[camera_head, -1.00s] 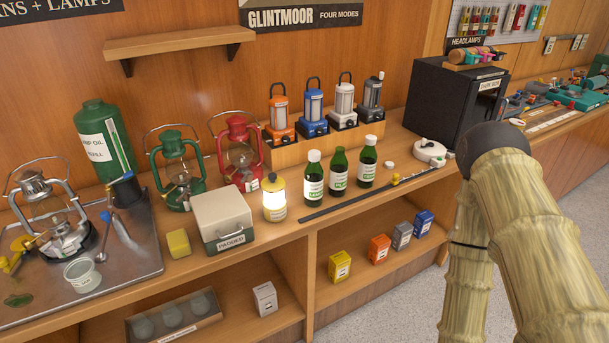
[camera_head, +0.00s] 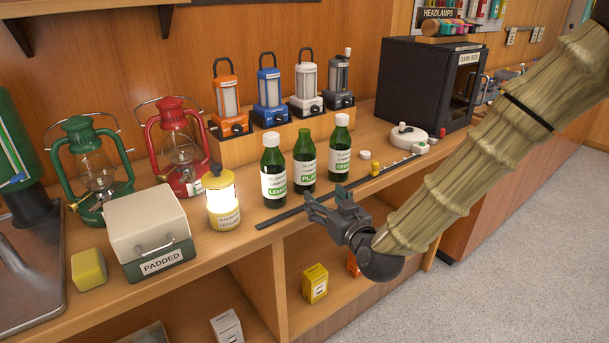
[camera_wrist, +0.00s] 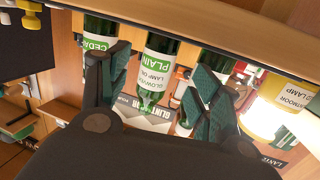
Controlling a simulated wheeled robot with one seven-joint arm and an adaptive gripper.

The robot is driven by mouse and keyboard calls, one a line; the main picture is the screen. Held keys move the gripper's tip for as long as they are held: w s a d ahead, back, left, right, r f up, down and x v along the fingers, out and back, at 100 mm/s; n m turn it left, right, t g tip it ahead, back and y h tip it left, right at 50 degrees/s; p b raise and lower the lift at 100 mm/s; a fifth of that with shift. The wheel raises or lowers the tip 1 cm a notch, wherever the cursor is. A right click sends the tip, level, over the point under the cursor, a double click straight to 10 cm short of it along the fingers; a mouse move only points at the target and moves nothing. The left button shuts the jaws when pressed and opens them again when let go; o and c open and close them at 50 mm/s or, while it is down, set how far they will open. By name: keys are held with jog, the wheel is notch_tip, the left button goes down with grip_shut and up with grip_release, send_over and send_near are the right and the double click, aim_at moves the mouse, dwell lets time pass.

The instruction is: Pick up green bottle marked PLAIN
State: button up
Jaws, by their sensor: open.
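Three green bottles stand in a row on the wooden counter. The middle one is the bottle marked PLAIN (camera_head: 304,169), with a dark open-looking neck and no white cap. The white-capped LEMON bottle (camera_head: 273,176) stands to its left and the white-capped CEDAR bottle (camera_head: 340,150) to its right. My gripper (camera_head: 325,199) is open and empty, in front of and below the PLAIN bottle's label. In the wrist view, which looks upside down, the PLAIN bottle (camera_wrist: 160,62) shows between the spread fingers, apart from them. The fingers partly cover both neighbouring bottles.
A dark flat strip (camera_head: 285,217) lies along the counter before the bottles. A lit yellow lantern (camera_head: 222,203) and the PADDED box (camera_head: 150,235) stand left. Small lanterns (camera_head: 308,80) stand on a wooden step behind. A loose white cap (camera_head: 365,155) lies right of the CEDAR bottle.

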aim_at(311, 168)
jog(key=shift+t, duration=0.6)
jog(key=w+r, duration=0.1)
jog(key=w, duration=0.1)
jog(key=w+a+r, duration=0.1)
jog(key=w, duration=0.1)
jog(key=w+a+r, duration=0.1)
jog(key=w, duration=0.1)
jog(key=shift+a+r, duration=0.2)
jog(key=shift+r, duration=0.15)
jog(key=shift+a+p+x, duration=0.2)
jog(key=shift+p+x, duration=0.2)
jog(key=shift+x, duration=2.65)
jog(key=shift+s, duration=0.1)
jog(key=c, duration=1)
